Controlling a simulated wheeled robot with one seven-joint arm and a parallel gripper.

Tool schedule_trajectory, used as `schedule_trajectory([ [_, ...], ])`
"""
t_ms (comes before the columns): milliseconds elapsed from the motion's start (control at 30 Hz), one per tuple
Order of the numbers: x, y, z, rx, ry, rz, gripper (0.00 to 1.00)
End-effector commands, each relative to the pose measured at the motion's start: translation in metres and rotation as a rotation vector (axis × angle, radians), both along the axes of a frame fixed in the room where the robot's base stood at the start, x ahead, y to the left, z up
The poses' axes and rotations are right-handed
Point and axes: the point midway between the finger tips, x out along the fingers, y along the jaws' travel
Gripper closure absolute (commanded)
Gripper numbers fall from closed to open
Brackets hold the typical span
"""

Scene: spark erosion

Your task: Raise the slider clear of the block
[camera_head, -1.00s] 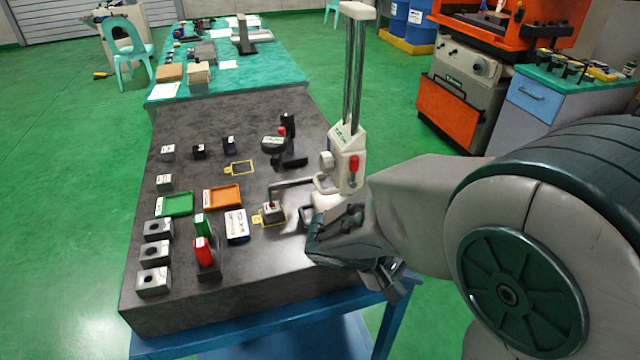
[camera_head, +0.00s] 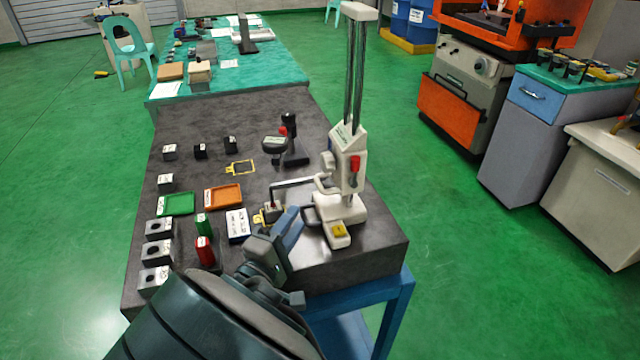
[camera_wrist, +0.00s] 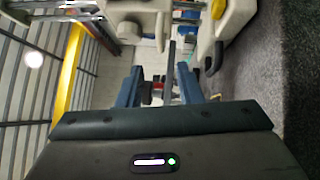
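The white slider (camera_head: 347,158), with a red knob, sits low on the twin-column height gauge standing on the dark granite plate. Its thin arm (camera_head: 300,183) reaches left, toward a small block (camera_head: 271,207) on a yellow-marked spot. Whether arm and block touch cannot be told. My gripper (camera_head: 285,222) is low over the plate, left of the gauge base (camera_head: 338,210), and partly covers the block. In the wrist view my gripper (camera_wrist: 158,88) has its fingers apart, with a grey bar and a small red-and-dark item seen between them. White gauge parts fill the top.
Orange (camera_head: 223,196) and green (camera_head: 177,204) trays, a red bottle-like item (camera_head: 205,252) and several small metal blocks stand on the left of the plate. A dark stand (camera_head: 291,140) is behind. The plate's right front corner (camera_head: 380,245) is clear.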

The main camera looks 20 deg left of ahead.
Motion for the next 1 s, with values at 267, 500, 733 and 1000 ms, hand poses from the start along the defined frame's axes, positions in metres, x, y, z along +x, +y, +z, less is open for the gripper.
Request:
schedule_trajectory([
  [267, 0.059, -0.015, 0.01, -0.002, 0.0, -0.006, 0.67],
  [500, 0.097, -0.023, 0.013, -0.001, 0.002, -0.004, 0.67],
  [733, 0.11, -0.026, 0.014, -0.001, 0.003, -0.003, 0.67],
  [1000, 0.111, -0.026, 0.014, 0.0, 0.003, -0.002, 0.73],
])
